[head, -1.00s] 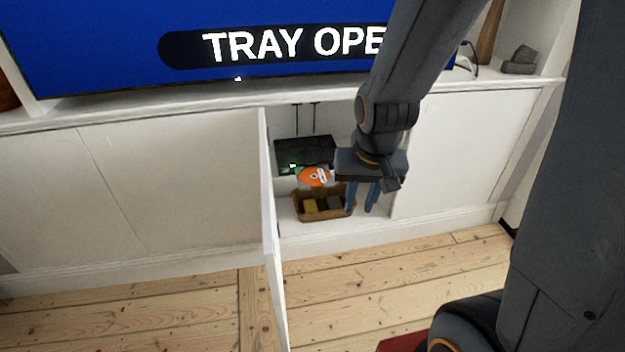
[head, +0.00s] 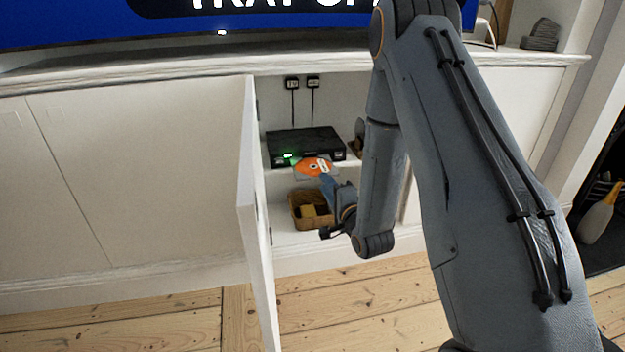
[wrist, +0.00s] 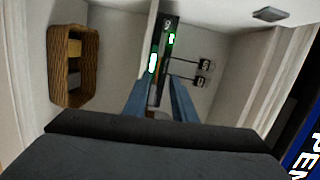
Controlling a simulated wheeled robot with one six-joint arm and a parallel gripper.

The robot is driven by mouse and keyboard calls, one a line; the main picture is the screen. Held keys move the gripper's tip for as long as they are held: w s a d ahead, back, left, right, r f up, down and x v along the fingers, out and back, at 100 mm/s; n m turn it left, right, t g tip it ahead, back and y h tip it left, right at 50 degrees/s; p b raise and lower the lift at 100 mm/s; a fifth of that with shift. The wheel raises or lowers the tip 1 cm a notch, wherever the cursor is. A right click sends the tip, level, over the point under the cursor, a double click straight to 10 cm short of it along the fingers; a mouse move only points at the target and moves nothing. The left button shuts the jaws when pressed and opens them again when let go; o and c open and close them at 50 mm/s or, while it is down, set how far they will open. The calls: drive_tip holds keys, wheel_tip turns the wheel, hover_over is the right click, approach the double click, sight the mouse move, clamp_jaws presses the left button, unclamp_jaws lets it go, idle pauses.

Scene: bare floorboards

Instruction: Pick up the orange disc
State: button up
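The orange disc (head: 313,167) lies in the pulled-out tray of a black player (head: 318,143) inside the open cabinet. The player also shows in the wrist view (wrist: 170,48), with green lights. I cannot make out the disc in the wrist view. My gripper (head: 327,182) is in front of the cabinet opening, its blue fingertips just below and to the right of the disc in the head view. In the wrist view my gripper (wrist: 159,85) has its fingers apart, pointing toward the player's front. I cannot tell whether a fingertip touches the disc or tray.
A wicker basket (head: 298,210) with a yellowish item stands below the player; it is left in the wrist view (wrist: 56,65). The open white door (head: 248,190) stands left of the opening. A screen hangs above. Two plugs with cables (head: 302,84) are behind the player.

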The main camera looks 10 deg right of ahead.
sight(316, 174)
drive_tip(key=shift+t, duration=0.3)
drive_tip(key=w+b, duration=0.1)
drive_tip(key=w, duration=0.1)
drive_tip(key=w+a+b, duration=0.1)
drive_tip(key=w, duration=0.2)
drive_tip(key=w+f+b, duration=0.1)
drive_tip(key=w, duration=0.1)
drive_tip(key=shift+w+a, duration=0.2)
drive_tip(key=shift+w, duration=0.2)
drive_tip(key=shift+r, duration=0.1)
drive_tip(key=shift+c, duration=0.4)
clamp_jaws()
